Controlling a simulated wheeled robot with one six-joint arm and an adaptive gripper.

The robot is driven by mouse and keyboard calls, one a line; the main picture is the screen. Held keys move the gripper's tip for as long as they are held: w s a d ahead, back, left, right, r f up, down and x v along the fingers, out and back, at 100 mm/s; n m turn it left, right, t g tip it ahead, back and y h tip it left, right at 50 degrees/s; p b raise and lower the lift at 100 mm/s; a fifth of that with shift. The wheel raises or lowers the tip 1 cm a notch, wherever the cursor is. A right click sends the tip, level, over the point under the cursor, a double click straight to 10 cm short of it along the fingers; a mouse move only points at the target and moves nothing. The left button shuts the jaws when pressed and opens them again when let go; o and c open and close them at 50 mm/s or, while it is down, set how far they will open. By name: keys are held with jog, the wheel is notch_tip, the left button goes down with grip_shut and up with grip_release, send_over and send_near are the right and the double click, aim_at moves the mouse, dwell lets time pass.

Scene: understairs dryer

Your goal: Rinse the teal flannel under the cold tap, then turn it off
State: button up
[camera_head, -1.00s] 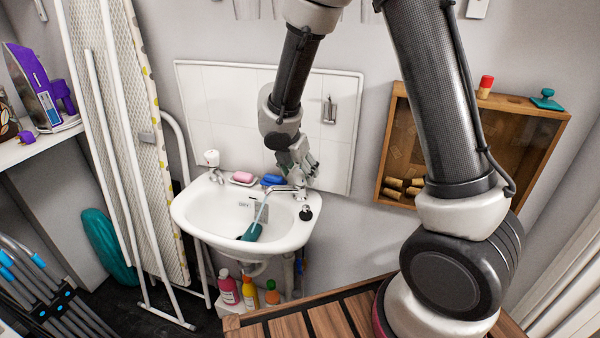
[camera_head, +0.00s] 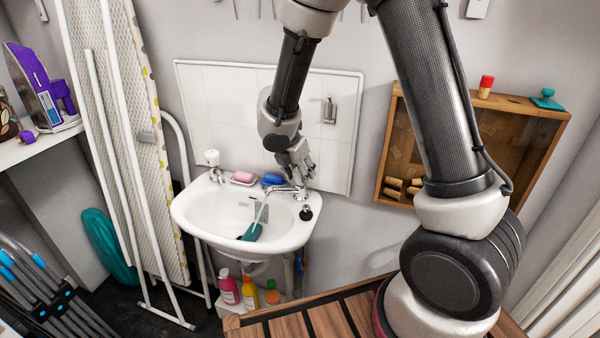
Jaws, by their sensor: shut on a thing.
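The teal flannel (camera_head: 250,232) lies bunched in the bowl of the white basin (camera_head: 190,222). A thin stream of water falls from the spout of the chrome right-hand tap (camera_head: 284,189) onto the flannel. My gripper (camera_head: 301,178) points down over the top of this running tap and is shut on its head. The gripper hides the tap's head, so its handle and marking cannot be seen. The left-hand tap (camera_head: 212,160) has a white top and stands free at the basin's back left corner.
A pink soap (camera_head: 243,176) in a dish and a blue item (camera_head: 272,180) sit on the basin's back ledge. A black plug (camera_head: 306,212) is on its right rim. An ironing board (camera_head: 150,140) leans at left; a wooden cabinet (camera_head: 480,97) hangs at right. Bottles (camera_head: 250,292) stand below.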

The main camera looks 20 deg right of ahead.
jog(key=shift+w+m+g+h, duration=0.1)
jog(key=shift+m+g+h, duration=0.3)
jog(key=shift+m, duration=1.05)
jog(key=shift+w+m+g+h, duration=0.1)
jog(key=shift+m+g, duration=0.6)
jog(key=shift+m, duration=0.75)
jog(key=o, duration=1)
jog(key=shift+o, duration=0.2)
jog(key=shift+a+r, duration=0.1)
jog(key=v, duration=0.7)
jog(key=shift+r, duration=0.35)
jog(key=shift+s+a, duration=0.1)
jog(key=shift+a, duration=0.05)
